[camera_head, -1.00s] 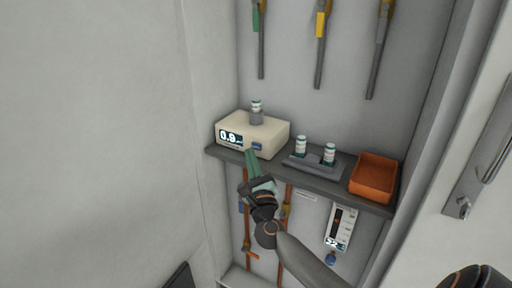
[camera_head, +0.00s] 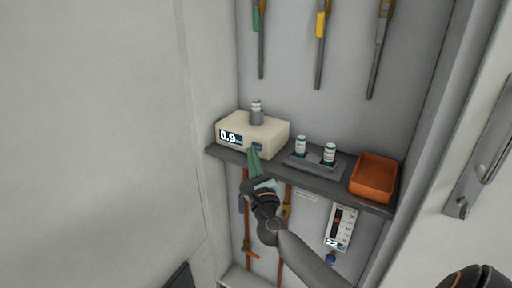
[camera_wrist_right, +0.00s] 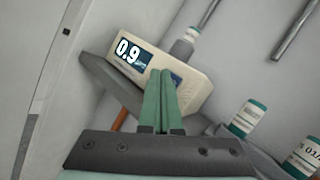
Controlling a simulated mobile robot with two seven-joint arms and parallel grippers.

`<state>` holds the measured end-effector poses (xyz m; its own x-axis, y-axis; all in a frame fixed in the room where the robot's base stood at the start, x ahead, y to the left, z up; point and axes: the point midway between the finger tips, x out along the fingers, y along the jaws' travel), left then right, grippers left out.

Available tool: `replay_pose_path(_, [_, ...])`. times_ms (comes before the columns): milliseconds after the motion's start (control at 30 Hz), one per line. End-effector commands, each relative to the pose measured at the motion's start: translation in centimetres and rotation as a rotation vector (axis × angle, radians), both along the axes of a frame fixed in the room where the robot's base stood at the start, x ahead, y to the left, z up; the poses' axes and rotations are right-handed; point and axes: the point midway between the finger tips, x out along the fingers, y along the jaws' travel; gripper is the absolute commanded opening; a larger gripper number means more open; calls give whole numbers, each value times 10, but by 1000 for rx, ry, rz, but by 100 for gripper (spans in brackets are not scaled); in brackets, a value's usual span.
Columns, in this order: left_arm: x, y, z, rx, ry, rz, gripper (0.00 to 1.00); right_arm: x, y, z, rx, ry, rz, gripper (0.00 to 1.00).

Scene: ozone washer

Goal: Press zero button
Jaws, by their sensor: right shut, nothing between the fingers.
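The cream meter box (camera_head: 272,134) stands on the grey shelf, its lit display (camera_head: 230,137) reading 0.9. A small blue button (camera_head: 258,147) is on its front, right of the display. A small vial (camera_head: 256,112) stands in a grey holder on top of the box. My right gripper (camera_head: 254,151) is shut and empty, its green fingertips at the button's lower left edge. In the right wrist view the fingertips (camera_wrist_right: 161,72) are in front of the box face (camera_wrist_right: 195,91) and partly cover the button; contact cannot be told. My left gripper is out of view.
A grey rack (camera_head: 313,163) with two vials and an orange tray (camera_head: 373,178) stand to the right on the shelf (camera_head: 230,155). Several pipettes hang above. A white meter (camera_head: 341,226) and orange pipes are below the shelf.

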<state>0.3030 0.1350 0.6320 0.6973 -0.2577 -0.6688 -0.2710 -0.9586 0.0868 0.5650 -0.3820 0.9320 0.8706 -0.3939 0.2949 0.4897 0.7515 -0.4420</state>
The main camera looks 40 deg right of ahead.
Motion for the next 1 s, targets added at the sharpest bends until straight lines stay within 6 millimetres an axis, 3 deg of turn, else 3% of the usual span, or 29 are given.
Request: replay_pose_path(1000, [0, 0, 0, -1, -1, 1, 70, 3, -8, 1, 0, -1, 0, 0])
